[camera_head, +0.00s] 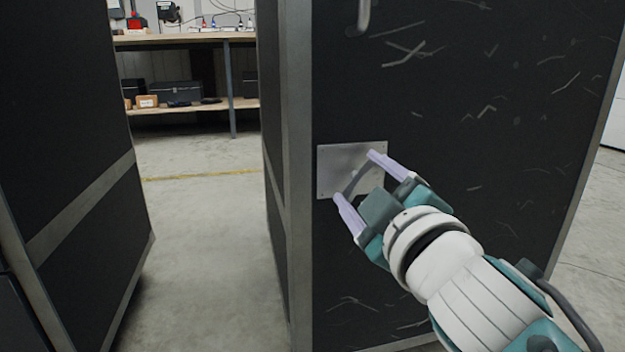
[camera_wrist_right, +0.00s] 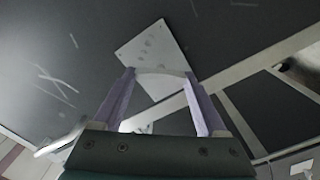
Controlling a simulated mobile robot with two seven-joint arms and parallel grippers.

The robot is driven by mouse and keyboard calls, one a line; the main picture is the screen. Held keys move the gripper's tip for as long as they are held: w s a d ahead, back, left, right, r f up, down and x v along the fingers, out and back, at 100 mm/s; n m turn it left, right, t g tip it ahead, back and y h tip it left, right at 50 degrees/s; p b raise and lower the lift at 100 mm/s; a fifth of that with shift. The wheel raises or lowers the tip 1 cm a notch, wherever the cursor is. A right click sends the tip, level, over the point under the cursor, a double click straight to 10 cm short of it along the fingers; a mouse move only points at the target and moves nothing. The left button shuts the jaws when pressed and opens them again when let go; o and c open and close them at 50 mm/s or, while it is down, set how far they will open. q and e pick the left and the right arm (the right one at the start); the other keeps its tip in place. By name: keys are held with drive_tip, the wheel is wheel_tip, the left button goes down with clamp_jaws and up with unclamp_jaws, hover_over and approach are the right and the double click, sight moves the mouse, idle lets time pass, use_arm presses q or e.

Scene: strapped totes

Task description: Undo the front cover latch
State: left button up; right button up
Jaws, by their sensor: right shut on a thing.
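The front cover latch is a grey metal plate (camera_head: 338,160) on the dark, scratched panel, with a curved grey handle (camera_head: 357,181) in front of it. My right gripper (camera_head: 355,175) reaches in from the lower right. Its two pale purple fingers stand at either end of the handle and are shut on it. In the right wrist view the plate (camera_wrist_right: 148,42) lies just beyond the fingertips, and the pale curved handle (camera_wrist_right: 160,71) spans between them. The ends of the handle are partly hidden by the fingers. My left gripper is out of view.
A dark case with grey edging (camera_head: 85,195) stands at the left, across a gap of bare concrete floor. A wooden workbench (camera_head: 185,40) with boxes on its lower shelf is behind. A metal hook-like handle (camera_head: 364,15) sits on the panel above the latch.

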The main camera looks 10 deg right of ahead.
drive_tip(key=n, duration=0.3)
drive_tip(key=shift+n, duration=0.4)
drive_tip(key=shift+f+n, duration=0.1)
drive_tip(key=shift+n, duration=1.7)
drive_tip(key=o, duration=1.3)
drive_tip(key=shift+s, duration=0.1)
